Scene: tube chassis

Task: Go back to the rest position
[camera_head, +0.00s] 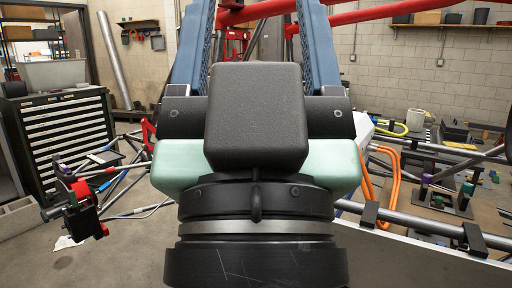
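My gripper (256,22) fills the middle of the head camera view, seen from behind. Its black body hides what lies directly beyond it. Two long blue fingers rise from its sides to the top edge, where their tips are cut off. The fingers stand well apart, and I see only background and red tubes between them. It is open, and nothing shows in its visible gap. A black wrist section is below it in the picture.
A black drawer cabinet (64,140) stands at left. Red chassis tubes (352,15) cross at the top. At right, a bench carries grey tubes (420,225), orange cables (393,185), a white cup (415,120) and clamps. A red and black clamp (78,205) is at lower left, above bare floor.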

